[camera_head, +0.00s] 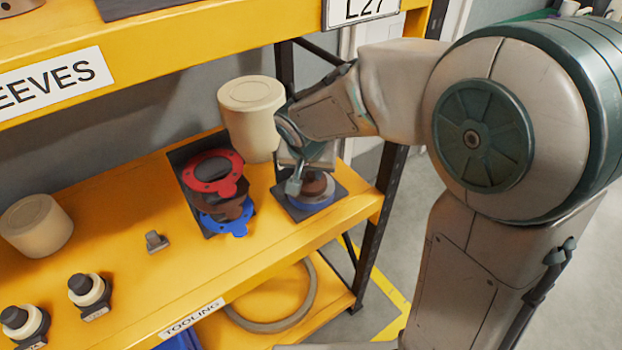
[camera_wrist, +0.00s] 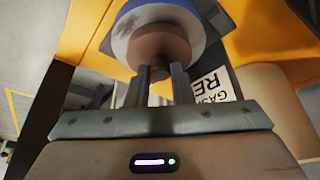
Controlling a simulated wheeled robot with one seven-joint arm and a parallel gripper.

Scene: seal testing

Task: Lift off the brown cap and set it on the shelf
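The brown cap (camera_head: 316,186) sits on a ring with a blue and pale rim (camera_head: 310,204), on a dark square plate (camera_head: 338,207) near the right end of the yellow shelf (camera_head: 130,262). In the wrist view the cap (camera_wrist: 139,48) is a brown disc with a darker knob, in front of the blue and pale ring (camera_wrist: 190,22). My gripper (camera_wrist: 160,72) has its two fingers close together, one on each side of the knob, apparently shut on it. In the head view my gripper (camera_head: 300,184) partly hides the cap.
A red flange (camera_head: 213,158), with brown and blue pieces (camera_head: 232,228) below it, lies on a dark plate left of my gripper. A cream canister (camera_head: 251,125) stands behind. A dark post (camera_head: 375,190) is right.

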